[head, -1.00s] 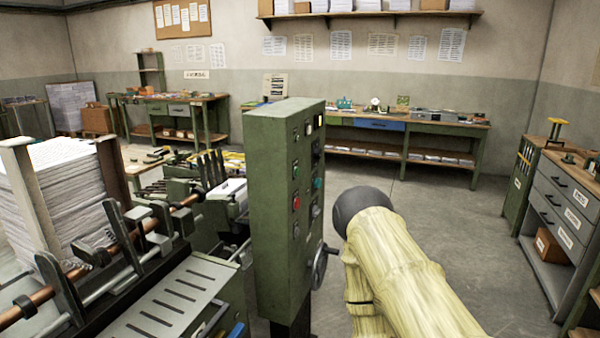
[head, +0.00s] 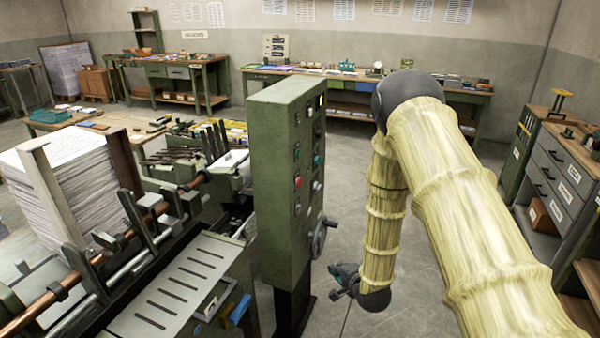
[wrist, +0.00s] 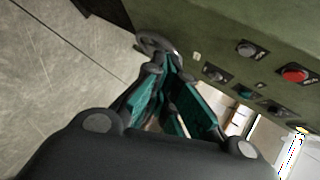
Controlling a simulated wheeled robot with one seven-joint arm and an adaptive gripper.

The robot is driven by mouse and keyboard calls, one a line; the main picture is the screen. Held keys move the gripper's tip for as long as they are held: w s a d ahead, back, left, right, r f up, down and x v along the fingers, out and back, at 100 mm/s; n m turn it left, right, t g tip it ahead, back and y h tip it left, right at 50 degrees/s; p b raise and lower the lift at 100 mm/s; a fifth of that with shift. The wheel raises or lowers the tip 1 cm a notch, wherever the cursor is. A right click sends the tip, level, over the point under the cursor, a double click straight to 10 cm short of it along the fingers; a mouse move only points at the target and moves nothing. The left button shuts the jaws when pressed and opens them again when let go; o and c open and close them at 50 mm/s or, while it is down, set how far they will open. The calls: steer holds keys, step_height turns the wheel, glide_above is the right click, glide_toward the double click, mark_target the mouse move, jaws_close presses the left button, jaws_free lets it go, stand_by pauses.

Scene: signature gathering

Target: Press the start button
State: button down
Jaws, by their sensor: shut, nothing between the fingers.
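The green control cabinet (head: 272,180) stands upright left of my arm in the head view. Its panels carry several controls, including a red button (head: 298,181) and a green one (head: 319,160). I cannot read which is labelled start. My gripper (head: 343,278) is low, right of the cabinet's lower part, below the controls and apart from them. In the wrist view the teal-sided fingers (wrist: 178,72) are shut and empty. The red button (wrist: 296,74) and a small green button (wrist: 243,91) show to their right on the green panel.
A handwheel (head: 322,237) sticks out of the cabinet close to my gripper. A machine with a paper stack (head: 75,185) fills the left side. A drawer cabinet (head: 565,180) stands at the right. Open floor lies between it and my arm.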

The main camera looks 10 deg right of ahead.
mark_target(299, 154)
steer(key=w+d+r+m+t+p, duration=0.1)
steer(key=w+r+m+t, duration=0.1)
steer(key=w+r, duration=0.3)
steer(key=w+d+r+m+t+y+p, duration=0.1)
steer(key=w+r, duration=0.4)
steer(key=r, duration=0.9)
steer(key=w+d+r+m+t+y+p, duration=0.1)
steer(key=w+r+m, duration=0.4)
steer(key=r, duration=0.5)
steer(key=shift+w+d+t+p, duration=0.3)
steer(key=shift+d+t+p, duration=0.2)
steer(key=shift+t+p, duration=0.65)
steer(key=shift+a, duration=0.1)
steer(key=w+a+b, duration=0.1)
steer(key=w+a, duration=0.4)
steer(key=a, duration=0.2)
steer(key=shift+w+a, duration=0.1)
steer(key=shift+a, duration=0.2)
steer(key=shift+w+a, duration=0.1)
steer(key=shift+a, duration=0.05)
